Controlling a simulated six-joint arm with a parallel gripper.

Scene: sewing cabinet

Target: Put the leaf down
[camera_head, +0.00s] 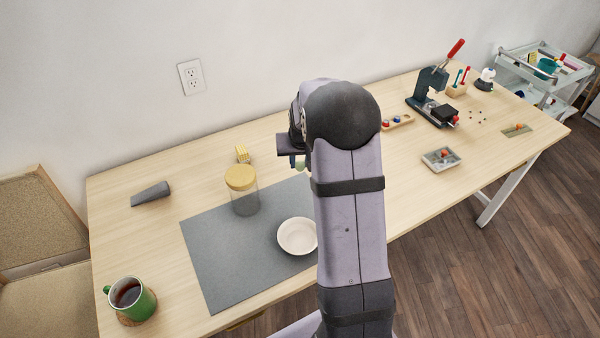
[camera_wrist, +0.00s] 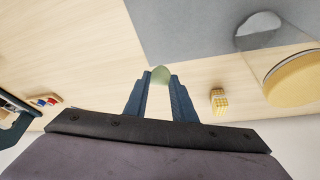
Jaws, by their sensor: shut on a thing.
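My gripper (camera_wrist: 160,82) is shut on a pale green, rounded piece, the leaf (camera_wrist: 161,73), which sits between the blue fingertips in the wrist view. In the head view the leaf (camera_head: 300,163) shows as a small pale patch by my gripper (camera_head: 294,160), left of my arm. It appears held above the wooden table (camera_head: 210,145), near the back edge of the grey mat (camera_head: 215,262); the exact height is hard to tell. My arm hides part of the gripper.
A yellow-lidded jar (camera_head: 242,190) and a white bowl (camera_head: 297,236) stand on the mat. A yellow block (camera_head: 242,154) is behind the jar. A grey wedge (camera_head: 151,194) and a green mug (camera_head: 130,299) are left. A press (camera_head: 432,97) and a small tray (camera_head: 441,158) are right.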

